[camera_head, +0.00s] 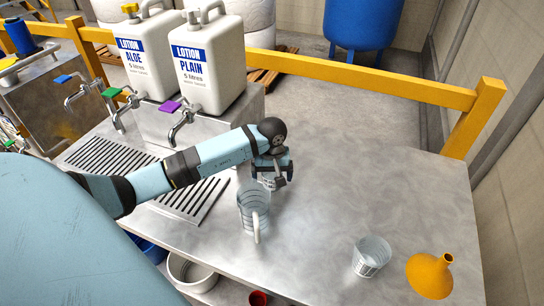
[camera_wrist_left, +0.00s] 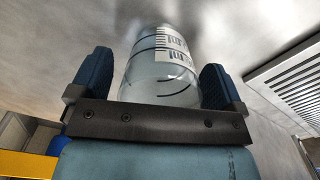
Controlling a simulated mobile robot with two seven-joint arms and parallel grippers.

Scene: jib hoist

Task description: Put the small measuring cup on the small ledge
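A small clear measuring cup (camera_head: 269,182) with dark marks stands on the steel table, partly hidden by my left gripper (camera_head: 272,168). In the left wrist view the cup (camera_wrist_left: 160,75) is between the two dark blue fingers of that gripper (camera_wrist_left: 158,85). Narrow gaps seem to show on both sides, so the gripper looks open around it. A larger clear jug with a handle (camera_head: 253,208) stands just in front of it. Another clear cup with marks (camera_head: 371,257) stands apart at the right front. I cannot single out the small ledge. My right gripper is out of view.
Two white lotion canisters (camera_head: 209,62) stand on a steel dispenser at the back left, with taps over slotted drain grates (camera_head: 190,198). An orange funnel (camera_head: 430,275) is at the right front. A yellow rail (camera_head: 360,80) runs behind. The table's right-back part is clear.

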